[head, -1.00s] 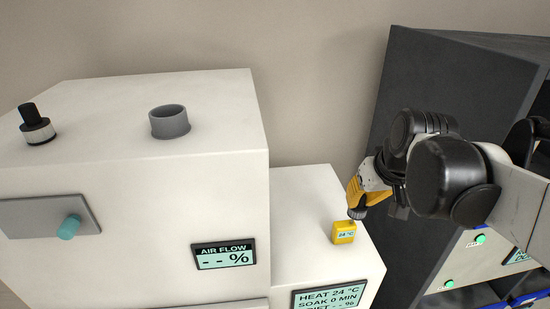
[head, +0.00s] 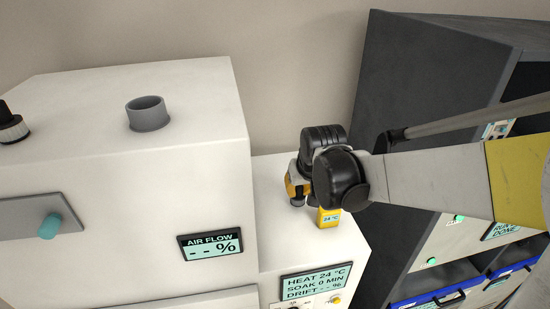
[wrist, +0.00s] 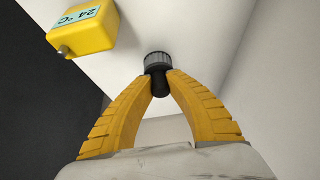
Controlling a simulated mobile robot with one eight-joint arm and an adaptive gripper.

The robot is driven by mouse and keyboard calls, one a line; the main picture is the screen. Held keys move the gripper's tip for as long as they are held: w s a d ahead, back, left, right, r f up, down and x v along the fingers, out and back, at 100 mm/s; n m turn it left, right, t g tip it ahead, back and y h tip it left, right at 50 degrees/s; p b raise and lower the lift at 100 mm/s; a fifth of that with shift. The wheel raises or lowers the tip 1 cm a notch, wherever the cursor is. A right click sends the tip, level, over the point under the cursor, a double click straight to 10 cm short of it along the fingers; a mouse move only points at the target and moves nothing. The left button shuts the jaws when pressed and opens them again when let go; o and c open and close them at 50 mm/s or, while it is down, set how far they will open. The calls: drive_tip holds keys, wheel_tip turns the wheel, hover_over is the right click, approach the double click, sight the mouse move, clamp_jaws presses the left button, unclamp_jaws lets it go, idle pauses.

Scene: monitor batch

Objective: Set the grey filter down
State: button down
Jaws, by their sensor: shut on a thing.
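My gripper (head: 296,190) is shut on the grey filter (wrist: 160,59), a small dark piece with a ribbed grey end and a black stem between the yellow fingertips (wrist: 160,77). In the head view it is partly hidden under my gripper, over the white top of the lower machine (head: 272,168). The ribbed end points away from my fingers, toward that white surface. I cannot tell whether it touches.
A yellow box reading 24 °C (head: 328,217) stands close by on the same top; it also shows in the wrist view (wrist: 84,30). The taller white machine (head: 190,100) rises to the left, bearing a grey ring (head: 148,114). A dark cabinet (head: 400,85) stands right.

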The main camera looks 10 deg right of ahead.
drive_tip(key=shift+w+f, duration=0.15)
drive_tip(key=shift+f, duration=0.6)
drive_tip(key=c, duration=1.4)
unclamp_jaws()
drive_tip(key=shift+f, duration=0.1)
drive_tip(key=shift+c, duration=0.2)
